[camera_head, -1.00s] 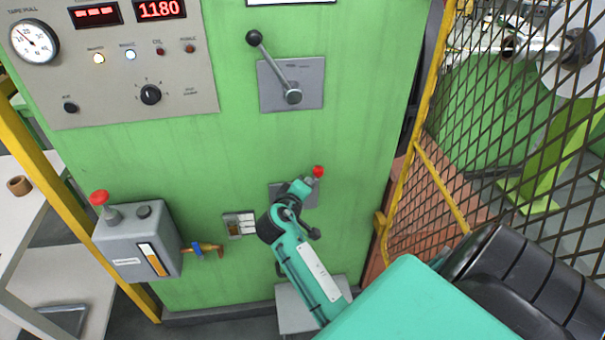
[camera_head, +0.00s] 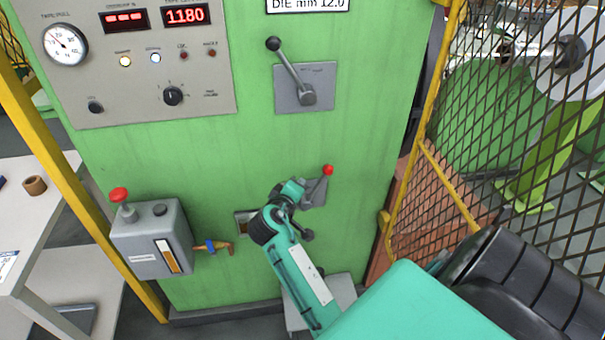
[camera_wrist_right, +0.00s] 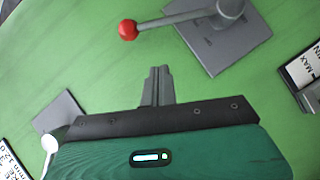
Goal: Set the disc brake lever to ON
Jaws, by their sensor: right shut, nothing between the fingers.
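The red-knobbed lever (camera_head: 327,171) sits on a grey plate on the green cabinet, its arm slanting up and right. Its label cannot be read. In the right wrist view the red knob (camera_wrist_right: 128,30) and metal rod (camera_wrist_right: 180,17) run to a round hub on the plate (camera_wrist_right: 232,42). My right gripper (camera_wrist_right: 158,82) is shut and empty. Its fingers show beside the rod, with a visible gap between. In the head view my right gripper (camera_head: 298,189) is just left of the lever and hides part of the plate. My left gripper is out of view.
A black-knobbed lever (camera_head: 289,68) is on another plate above. A grey box (camera_head: 152,238) with a red button is at lower left. A gauge panel (camera_head: 140,60) is at upper left. A yellow-framed mesh guard (camera_head: 510,130) stands on the right.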

